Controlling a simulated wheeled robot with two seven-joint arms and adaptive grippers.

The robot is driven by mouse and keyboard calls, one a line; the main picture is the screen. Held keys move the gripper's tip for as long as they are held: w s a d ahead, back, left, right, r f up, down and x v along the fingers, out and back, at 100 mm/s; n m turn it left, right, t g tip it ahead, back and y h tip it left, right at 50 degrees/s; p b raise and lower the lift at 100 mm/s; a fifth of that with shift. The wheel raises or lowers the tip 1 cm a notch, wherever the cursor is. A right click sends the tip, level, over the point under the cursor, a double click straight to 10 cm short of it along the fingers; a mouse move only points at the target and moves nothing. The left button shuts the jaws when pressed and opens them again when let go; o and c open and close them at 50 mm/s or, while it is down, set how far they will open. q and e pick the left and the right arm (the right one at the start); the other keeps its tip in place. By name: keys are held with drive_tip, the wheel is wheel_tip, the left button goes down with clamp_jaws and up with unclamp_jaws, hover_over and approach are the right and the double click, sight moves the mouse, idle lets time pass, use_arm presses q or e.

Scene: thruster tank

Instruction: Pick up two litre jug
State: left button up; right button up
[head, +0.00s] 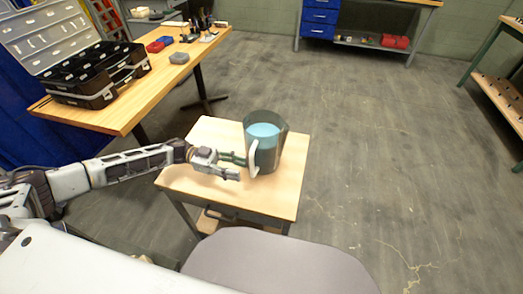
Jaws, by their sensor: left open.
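The two litre jug (268,152) stands upright on a small wooden-topped table (278,197). It is dark grey and see-through, with blue liquid inside and a pale handle (253,158) on its left front side. My left gripper (240,168) comes in from the left, low over the table top. Its fingers are open and point right at the handle. One finger is close to the handle; I cannot tell whether it touches. My right gripper is not in view.
A larger wooden workbench (122,113) at the left holds an open black case (97,81) and small tools. A grey rounded seat-like surface (270,262) lies in front of the small table. The floor to the right (400,150) is clear.

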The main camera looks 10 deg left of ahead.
sight(252, 174)
use_arm(q)
drive_tip(key=shift+d, duration=0.2)
drive_tip(key=shift+w+d+f, duration=0.1)
drive_tip(key=shift+d+f, duration=0.05)
drive_tip(key=shift+d, duration=1.15)
drive_tip(key=shift+d+f, duration=0.1)
drive_tip(key=shift+d, duration=1.2)
clamp_jaws()
drive_tip(key=shift+r, duration=0.15)
